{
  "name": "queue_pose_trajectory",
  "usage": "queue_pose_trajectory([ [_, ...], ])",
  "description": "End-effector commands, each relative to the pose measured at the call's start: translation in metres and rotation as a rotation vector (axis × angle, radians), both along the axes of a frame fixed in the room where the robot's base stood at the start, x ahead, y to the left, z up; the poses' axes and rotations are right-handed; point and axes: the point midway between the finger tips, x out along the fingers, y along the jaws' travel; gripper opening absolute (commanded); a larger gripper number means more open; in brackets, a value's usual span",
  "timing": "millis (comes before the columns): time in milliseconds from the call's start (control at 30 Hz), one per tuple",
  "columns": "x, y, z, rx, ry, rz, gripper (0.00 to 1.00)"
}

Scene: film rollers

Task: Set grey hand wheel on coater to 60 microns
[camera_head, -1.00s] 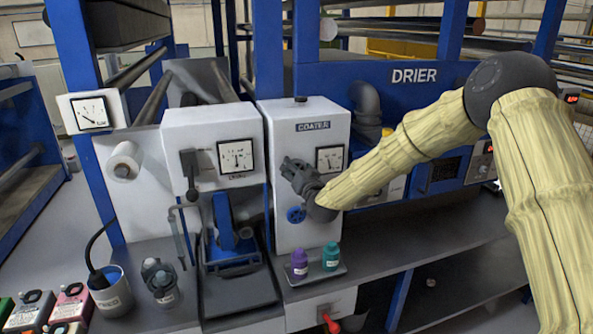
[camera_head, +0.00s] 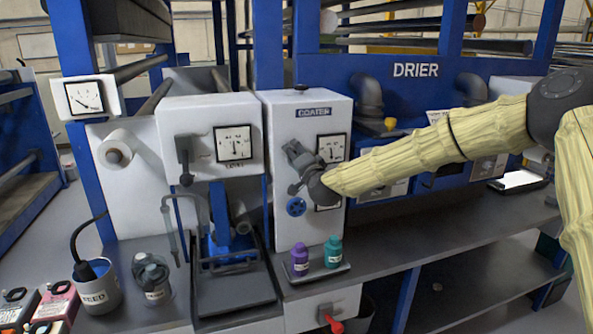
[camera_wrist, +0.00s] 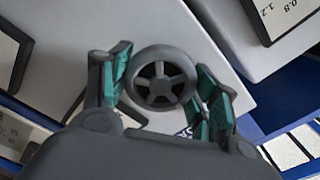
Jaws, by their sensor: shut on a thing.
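The coater (camera_head: 280,150) is a white cabinet with a "COATER" label. A gauge (camera_head: 331,147) on its front faces me; its needle is too small to read. My gripper (camera_head: 298,165) is at the coater's front, left of the gauge, and hides the grey hand wheel in the head view. In the wrist view, the grey spoked hand wheel (camera_wrist: 160,85) sits between the teal pads of my gripper (camera_wrist: 163,92). The fingers are shut on its rim from both sides. A blue hand wheel (camera_head: 296,207) is just below my gripper.
A purple bottle (camera_head: 300,259) and a teal bottle (camera_head: 333,251) stand on a small tray below the coater. A white unit with a gauge (camera_head: 233,144) and a dark lever (camera_head: 185,160) is at left. The drier (camera_head: 415,70) is behind my arm. The bench at right is mostly clear.

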Motion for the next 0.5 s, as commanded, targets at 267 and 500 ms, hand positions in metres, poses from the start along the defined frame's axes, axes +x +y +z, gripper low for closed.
queue_pose_trajectory([
  [267, 0.0006, -0.0022, -0.0060, 0.216, 0.070, -0.002, 0.37],
  [500, 0.0007, -0.0021, -0.0039, 0.339, 0.110, -0.003, 0.37],
])
